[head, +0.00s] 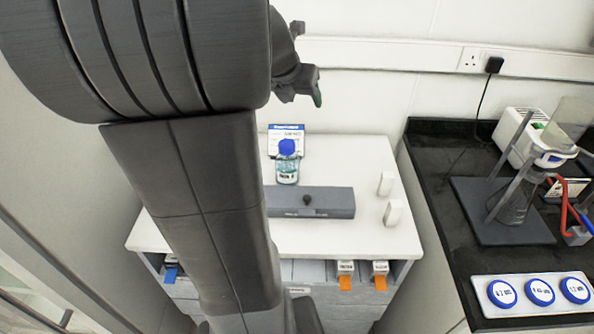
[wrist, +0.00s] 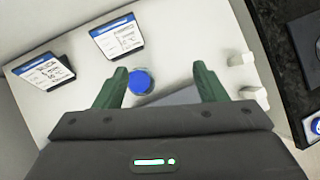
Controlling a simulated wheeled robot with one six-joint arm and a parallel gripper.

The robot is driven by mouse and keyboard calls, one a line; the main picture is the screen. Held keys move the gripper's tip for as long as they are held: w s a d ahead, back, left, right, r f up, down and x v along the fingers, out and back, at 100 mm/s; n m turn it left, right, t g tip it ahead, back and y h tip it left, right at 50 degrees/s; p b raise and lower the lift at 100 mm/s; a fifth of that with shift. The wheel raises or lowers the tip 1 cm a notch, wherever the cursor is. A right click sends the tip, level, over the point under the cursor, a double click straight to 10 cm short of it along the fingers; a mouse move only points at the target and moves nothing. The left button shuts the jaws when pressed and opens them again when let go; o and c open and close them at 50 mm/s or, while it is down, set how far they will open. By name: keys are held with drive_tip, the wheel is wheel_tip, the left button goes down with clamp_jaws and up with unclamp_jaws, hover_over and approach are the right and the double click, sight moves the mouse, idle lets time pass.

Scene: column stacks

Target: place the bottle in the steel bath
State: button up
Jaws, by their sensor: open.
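A clear bottle (head: 287,170) with a blue cap stands upright on a white cabinet top in the head view. Its blue cap (wrist: 140,82) shows from above in the wrist view, between my fingers and closer to the left one. My gripper (head: 312,90) is open and empty, well above the worktop; my arm hides part of it. In the wrist view my gripper (wrist: 163,72) shows two green fingers spread wide. A long grey box (head: 328,203) with a black knob on top lies in front of the bottle. It may be the steel bath with its lid on; I cannot tell.
A blue-and-white card (head: 287,129) stands behind the bottle; another card (wrist: 42,75) shows in the wrist view. Two small white blocks (head: 393,212) stand on the right. A black bench (head: 425,165) with a flask stand is farther right. My arm covers the worktop's left.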

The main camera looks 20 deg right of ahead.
sight(286, 143)
drive_tip(key=s+a+f+y, duration=0.2)
drive_tip(key=a, duration=0.3)
drive_tip(key=shift+n+g, duration=0.3)
drive_tip(key=shift+g, duration=0.2)
drive_tip(key=x, duration=0.9)
drive_tip(key=a+x, duration=0.1)
drive_tip(key=x, duration=0.4)
drive_tip(key=shift+w+f, duration=0.1)
clamp_jaws()
